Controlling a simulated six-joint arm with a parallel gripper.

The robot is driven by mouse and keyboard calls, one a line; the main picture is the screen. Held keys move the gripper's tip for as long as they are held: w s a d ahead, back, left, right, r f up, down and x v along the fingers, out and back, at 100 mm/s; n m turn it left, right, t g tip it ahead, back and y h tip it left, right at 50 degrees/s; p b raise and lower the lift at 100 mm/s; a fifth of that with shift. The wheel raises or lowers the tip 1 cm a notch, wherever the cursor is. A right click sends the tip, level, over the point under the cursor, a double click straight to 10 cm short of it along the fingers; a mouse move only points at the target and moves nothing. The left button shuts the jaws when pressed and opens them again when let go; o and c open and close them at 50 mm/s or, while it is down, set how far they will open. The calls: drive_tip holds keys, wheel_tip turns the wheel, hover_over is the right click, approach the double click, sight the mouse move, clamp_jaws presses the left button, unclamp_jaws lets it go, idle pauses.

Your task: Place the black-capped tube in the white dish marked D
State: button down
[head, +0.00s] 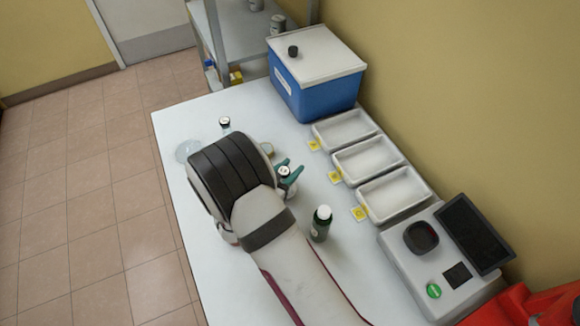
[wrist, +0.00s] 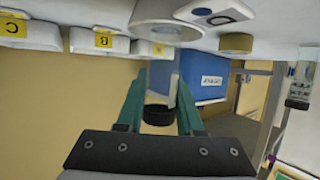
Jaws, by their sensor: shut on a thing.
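My gripper (head: 289,171) is over the middle of the white table, with its teal fingers shut on a small tube. In the wrist view the fingers (wrist: 161,75) stand either side of the pale tube (wrist: 160,86), whose black cap (wrist: 157,115) shows between them. In the head view only the tube's top (head: 284,171) shows. Three white dishes with yellow tags stand along the wall: front (head: 392,195), middle (head: 368,160) and back (head: 345,130). The wrist view is upside down; the leftmost tag (wrist: 12,27) reads C or D, the middle tag (wrist: 103,40) B.
Another small vial (head: 225,124) and a round clear dish (head: 187,151) are at left. Table between gripper and dishes is clear.

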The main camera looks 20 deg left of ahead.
drive_tip(key=c, duration=0.5)
unclamp_jaws()
drive_tip(key=shift+c, duration=0.2)
